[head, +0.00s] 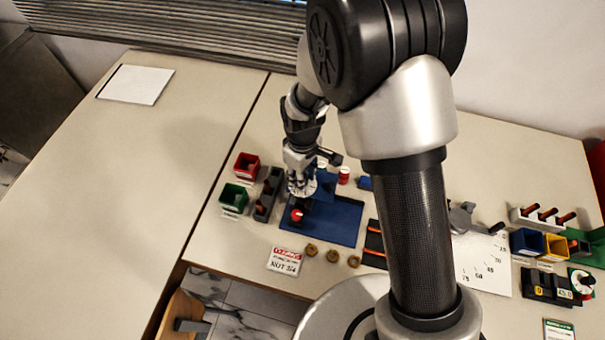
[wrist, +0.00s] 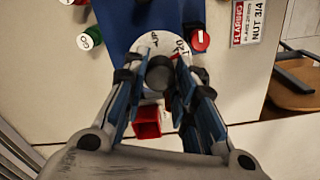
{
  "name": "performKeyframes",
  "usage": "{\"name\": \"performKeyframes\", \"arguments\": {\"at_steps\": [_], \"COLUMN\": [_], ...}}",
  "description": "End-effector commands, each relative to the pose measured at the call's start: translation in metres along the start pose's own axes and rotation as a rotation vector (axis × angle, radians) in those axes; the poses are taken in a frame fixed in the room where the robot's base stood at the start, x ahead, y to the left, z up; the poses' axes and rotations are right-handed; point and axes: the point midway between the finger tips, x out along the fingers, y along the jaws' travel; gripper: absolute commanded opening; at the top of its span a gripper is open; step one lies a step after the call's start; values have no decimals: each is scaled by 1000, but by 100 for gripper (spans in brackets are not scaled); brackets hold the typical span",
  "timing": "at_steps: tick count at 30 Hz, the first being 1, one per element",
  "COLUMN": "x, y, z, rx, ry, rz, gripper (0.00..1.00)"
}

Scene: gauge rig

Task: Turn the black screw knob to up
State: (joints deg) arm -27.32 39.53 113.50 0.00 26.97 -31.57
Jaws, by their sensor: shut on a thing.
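The black screw knob (wrist: 160,73) sits between the two fingers of my gripper (wrist: 154,72) in the wrist view. The fingers are shut on it from both sides. A white dial plate (wrist: 160,46) with printed marks, one reading "UP", lies around the knob. The knob's pointing direction cannot be made out. In the head view my gripper (head: 300,188) is down at the dial on the left of the blue board (head: 340,226), and its fingers hide the knob.
A red knob (head: 297,215) stands close to my gripper, also seen in the wrist view (wrist: 200,40). Red (head: 246,165) and green (head: 235,198) bins stand left. Several brass nuts (head: 333,256) and a "NUT 3/4" sign (head: 285,261) lie in front. The left table is mostly clear.

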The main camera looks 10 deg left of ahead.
Motion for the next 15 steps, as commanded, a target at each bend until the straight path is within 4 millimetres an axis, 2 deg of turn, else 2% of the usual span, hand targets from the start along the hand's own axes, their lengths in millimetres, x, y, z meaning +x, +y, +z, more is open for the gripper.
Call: {"name": "performKeyframes", "arguments": {"at_steps": [15], "x": [0], "y": [0], "z": [0], "rx": [-491], "ry": [0], "rz": [0], "gripper": [2]}}
